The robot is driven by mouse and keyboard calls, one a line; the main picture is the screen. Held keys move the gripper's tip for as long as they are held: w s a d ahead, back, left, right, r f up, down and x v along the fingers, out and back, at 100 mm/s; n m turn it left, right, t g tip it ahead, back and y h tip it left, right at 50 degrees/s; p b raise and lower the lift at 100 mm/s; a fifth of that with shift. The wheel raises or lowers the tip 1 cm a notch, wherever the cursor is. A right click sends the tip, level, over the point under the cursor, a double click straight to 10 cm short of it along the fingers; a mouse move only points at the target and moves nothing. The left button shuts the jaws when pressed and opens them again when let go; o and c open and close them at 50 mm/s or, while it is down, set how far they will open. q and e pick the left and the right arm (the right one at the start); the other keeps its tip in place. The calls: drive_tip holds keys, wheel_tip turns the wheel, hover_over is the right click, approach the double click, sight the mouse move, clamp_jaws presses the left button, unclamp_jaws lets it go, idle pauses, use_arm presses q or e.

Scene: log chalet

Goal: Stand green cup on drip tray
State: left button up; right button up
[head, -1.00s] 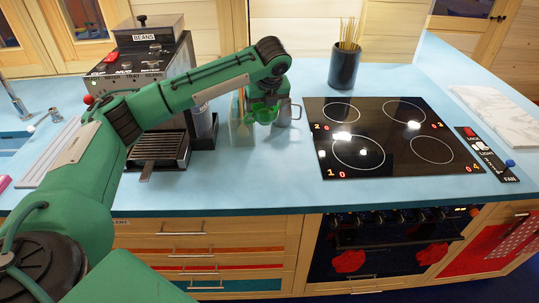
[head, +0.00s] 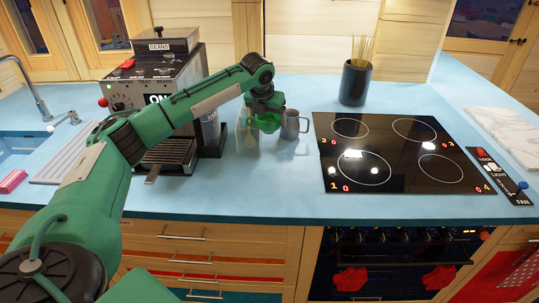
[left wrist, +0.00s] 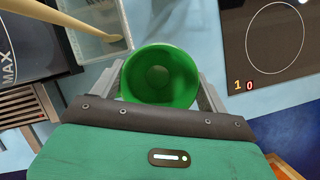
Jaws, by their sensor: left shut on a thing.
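The green cup (head: 266,123) is between the fingers of my left gripper (head: 264,106), which is shut on it. In the left wrist view the cup (left wrist: 160,75) shows its open round mouth, empty, with a grey finger on each side. It appears held above the blue counter. The drip tray (head: 166,152) is the dark slatted tray at the foot of the coffee machine, to the left of the cup. Its slats (left wrist: 28,118) also show at the left of the left wrist view. My right gripper is not in view.
The coffee machine (head: 150,72) stands behind the drip tray. A clear container (head: 247,142) with a wooden spoon is close left of the cup, and a grey mug (head: 291,126) is close right. The black hob (head: 390,150) lies further right. The counter front is clear.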

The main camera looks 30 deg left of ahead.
use_arm(q)
wheel_tip(320, 180, down, 14)
drive_tip(key=shift+f+p, duration=0.25)
drive_tip(key=shift+p, duration=0.75)
drive_tip(key=o, duration=0.8)
drive_tip(key=shift+f, duration=0.1)
